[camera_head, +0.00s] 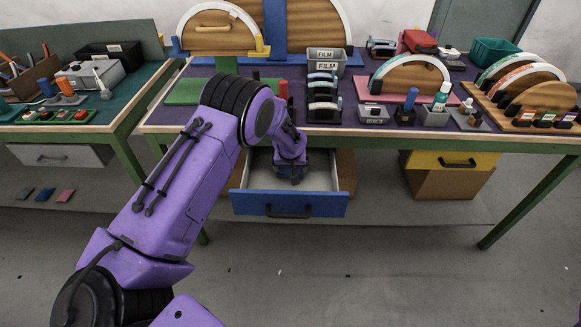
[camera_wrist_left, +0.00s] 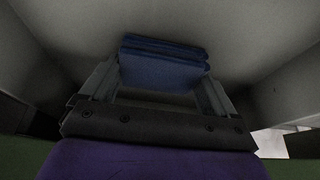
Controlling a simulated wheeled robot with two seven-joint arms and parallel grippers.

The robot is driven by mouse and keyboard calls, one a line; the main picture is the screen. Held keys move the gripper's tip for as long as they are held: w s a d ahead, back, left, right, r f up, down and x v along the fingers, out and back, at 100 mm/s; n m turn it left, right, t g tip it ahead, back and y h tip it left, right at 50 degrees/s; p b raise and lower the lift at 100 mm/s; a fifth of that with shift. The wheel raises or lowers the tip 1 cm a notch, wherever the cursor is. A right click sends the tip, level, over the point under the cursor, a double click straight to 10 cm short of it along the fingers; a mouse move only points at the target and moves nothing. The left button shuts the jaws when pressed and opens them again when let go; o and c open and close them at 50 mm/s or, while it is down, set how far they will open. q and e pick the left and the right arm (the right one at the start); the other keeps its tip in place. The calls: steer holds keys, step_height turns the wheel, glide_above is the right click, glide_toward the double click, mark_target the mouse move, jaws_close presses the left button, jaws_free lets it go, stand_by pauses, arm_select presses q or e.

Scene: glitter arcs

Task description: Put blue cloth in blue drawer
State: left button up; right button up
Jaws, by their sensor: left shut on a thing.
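The blue drawer (camera_head: 262,205) is pulled open under the purple-topped workbench in the head view. Its front is blue with a dark handle, and its inside is pale. My left gripper (camera_head: 291,174) reaches down into the open drawer. In the left wrist view, the folded blue cloth (camera_wrist_left: 163,68) is between the two fingers of my left gripper (camera_wrist_left: 160,88), which are shut on it. Pale walls surround the cloth there. In the head view my gripper largely hides the cloth, and I cannot tell whether it touches the drawer floor. My right gripper is out of view.
The workbench (camera_head: 400,128) edge lies just above the drawer, close to my arm. A yellow drawer (camera_head: 425,160) is to the right. A grey drawer (camera_head: 60,155) is under the left bench. Small cloth-like pieces (camera_head: 45,194) lie at lower left. Open floor lies in front.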

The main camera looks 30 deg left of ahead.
arm_select(q)
steer(key=shift+f, duration=0.15)
steer(key=o, duration=0.8)
steer(key=shift+r, duration=0.3)
steer(key=v, duration=1.2)
steer(key=shift+p, duration=0.3)
